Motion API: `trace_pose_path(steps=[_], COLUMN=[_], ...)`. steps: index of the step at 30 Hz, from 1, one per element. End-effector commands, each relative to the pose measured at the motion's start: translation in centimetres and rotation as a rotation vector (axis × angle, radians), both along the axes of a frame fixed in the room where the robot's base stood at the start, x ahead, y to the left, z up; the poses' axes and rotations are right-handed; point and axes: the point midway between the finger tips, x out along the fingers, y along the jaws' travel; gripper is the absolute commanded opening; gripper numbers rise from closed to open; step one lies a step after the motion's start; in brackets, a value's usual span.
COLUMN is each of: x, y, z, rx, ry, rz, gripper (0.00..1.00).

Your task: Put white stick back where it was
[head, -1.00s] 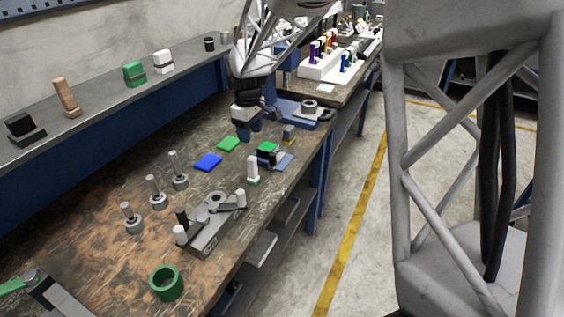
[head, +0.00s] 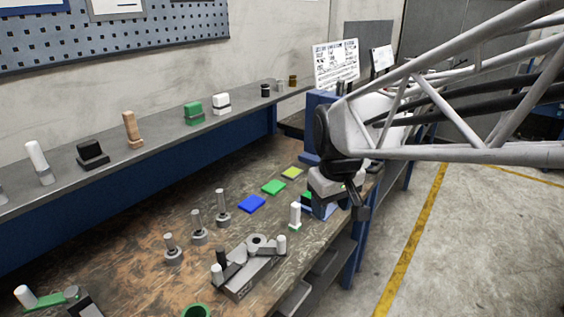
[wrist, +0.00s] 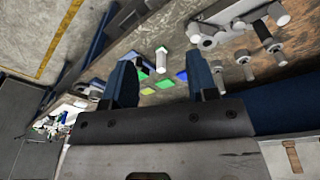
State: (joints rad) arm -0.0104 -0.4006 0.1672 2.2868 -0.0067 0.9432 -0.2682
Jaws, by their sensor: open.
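A short white stick (head: 295,213) stands upright on a small green base near the bench's right edge in the head view. In the wrist view the white stick (wrist: 162,57) appears between my fingers but apart from them. My gripper (head: 340,207) is open and empty, just right of this stick; its two blue fingers (wrist: 163,72) are spread in the wrist view. Another white stick (head: 38,162) stands in a holder on the shelf, and one (head: 25,296) is at the lower left beside a green part. I cannot tell which the task means.
A grey block (head: 240,284) with white pegs stands on the bench, with several grey posts (head: 198,230) to its left. Flat blue (head: 251,203), green (head: 273,187) and yellow (head: 292,173) squares lie behind. A green ring (head: 195,311) is at the front. The shelf (head: 75,180) runs along the wall.

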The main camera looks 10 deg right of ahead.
Motion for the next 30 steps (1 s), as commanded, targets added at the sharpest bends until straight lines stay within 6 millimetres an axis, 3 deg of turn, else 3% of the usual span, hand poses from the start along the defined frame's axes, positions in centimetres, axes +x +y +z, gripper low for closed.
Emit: trace_pose_path(steps=[9,15,21,30], x=[-8.8,-12.7,-14.2,-14.3], y=[-0.5,-0.7,-0.7,-0.7], z=[-0.2,-1.0,-1.4,-1.4], rx=[0.027,0.043,0.05,0.05], ry=[-0.055,-0.078,-0.088,-0.089], rz=[-0.175,-0.259,-0.295,-0.298], gripper=[0.53,0.53,0.53,0.53])
